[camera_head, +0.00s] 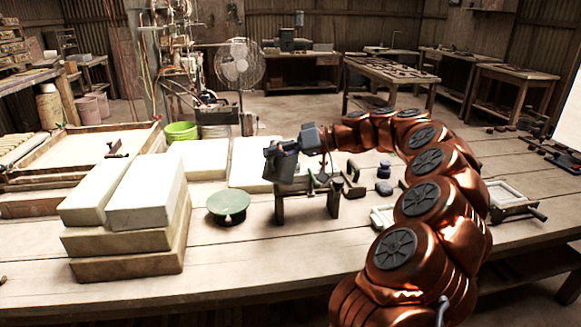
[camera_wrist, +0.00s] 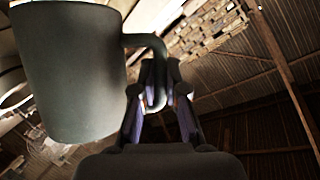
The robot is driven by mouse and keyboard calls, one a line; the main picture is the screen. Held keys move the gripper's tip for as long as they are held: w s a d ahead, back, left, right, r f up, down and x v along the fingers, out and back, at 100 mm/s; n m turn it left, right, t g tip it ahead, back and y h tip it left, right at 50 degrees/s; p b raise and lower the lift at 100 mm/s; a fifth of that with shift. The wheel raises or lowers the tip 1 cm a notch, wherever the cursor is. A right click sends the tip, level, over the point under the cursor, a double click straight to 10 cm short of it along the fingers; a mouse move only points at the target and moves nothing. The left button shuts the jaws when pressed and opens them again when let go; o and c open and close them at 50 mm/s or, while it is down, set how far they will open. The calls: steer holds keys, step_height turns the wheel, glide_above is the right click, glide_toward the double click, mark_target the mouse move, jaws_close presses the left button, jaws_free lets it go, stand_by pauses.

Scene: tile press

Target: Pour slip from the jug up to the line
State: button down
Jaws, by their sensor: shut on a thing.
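A dark grey jug (camera_head: 287,172) hangs at the end of my arm in the head view, above the middle of the table. My gripper (camera_head: 289,148) is shut on its handle. In the wrist view the jug (camera_wrist: 75,75) fills the left side, and my gripper's fingers (camera_wrist: 160,98) close around the handle (camera_wrist: 148,42). The jug's mouth and any slip inside are hidden. A green round dish (camera_head: 228,203) with a small pale mark stands on the table, left of the jug and apart from it. I cannot make out a fill line.
Stacked white and tan blocks (camera_head: 146,195) stand on the left. A small dark-legged wooden stand (camera_head: 309,199) is just below the jug. Dark small pots (camera_head: 384,187) and a white-framed tray (camera_head: 508,194) lie to the right. The table's front (camera_head: 230,275) is clear.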

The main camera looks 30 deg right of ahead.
steer(key=shift+s+a+f+n+h+b, duration=0.25)
steer(key=shift+f+n+b, duration=0.35)
steer(key=shift+b, duration=1.3)
steer(key=shift+s+a+f+n+h+b, duration=0.1)
steer(key=shift+f+n+h+b, duration=0.25)
steer(key=shift+f+b, duration=1)
steer(key=shift+r+b, duration=0.55)
steer(key=shift+r, duration=0.05)
